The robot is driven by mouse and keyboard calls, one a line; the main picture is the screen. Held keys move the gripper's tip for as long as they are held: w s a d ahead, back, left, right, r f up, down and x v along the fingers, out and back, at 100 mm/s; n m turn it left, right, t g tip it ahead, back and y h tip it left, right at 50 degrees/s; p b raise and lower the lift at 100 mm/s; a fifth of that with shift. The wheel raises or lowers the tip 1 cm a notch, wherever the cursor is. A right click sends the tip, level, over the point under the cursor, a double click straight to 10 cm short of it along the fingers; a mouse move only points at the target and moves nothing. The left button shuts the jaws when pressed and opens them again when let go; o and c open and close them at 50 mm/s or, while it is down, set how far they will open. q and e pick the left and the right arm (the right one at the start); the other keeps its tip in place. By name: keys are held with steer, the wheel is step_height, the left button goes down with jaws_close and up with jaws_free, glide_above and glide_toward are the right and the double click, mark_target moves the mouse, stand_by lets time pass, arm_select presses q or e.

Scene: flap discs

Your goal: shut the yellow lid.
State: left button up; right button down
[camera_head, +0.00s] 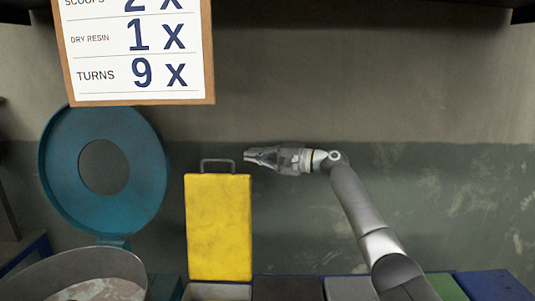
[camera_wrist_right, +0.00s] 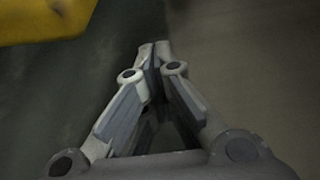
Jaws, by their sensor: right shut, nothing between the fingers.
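The yellow lid (camera_head: 219,228) stands upright and open in the head view, with a grey handle (camera_head: 218,164) on its top edge. The box (camera_head: 218,291) below it shows only as a grey strip at the bottom edge. My right gripper (camera_head: 248,156) is shut and empty, with its tips pointing left, close to the right side of the handle. I cannot tell whether they touch. In the right wrist view the shut fingertips (camera_wrist_right: 153,48) meet, and part of the yellow lid (camera_wrist_right: 45,18) shows at the upper left. My left gripper is not in view.
A round teal lid (camera_head: 140,160) with a grey centre stands open at the left, behind a metal bowl (camera_head: 35,283). Blue (camera_head: 490,285) and green (camera_head: 446,287) surfaces lie at the bottom right. A framed sign (camera_head: 138,97) hangs above. The wall area right of my arm is clear.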

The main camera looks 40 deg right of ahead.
steer(key=shift+a+p, duration=1.05)
steer(key=shift+a, duration=1.2)
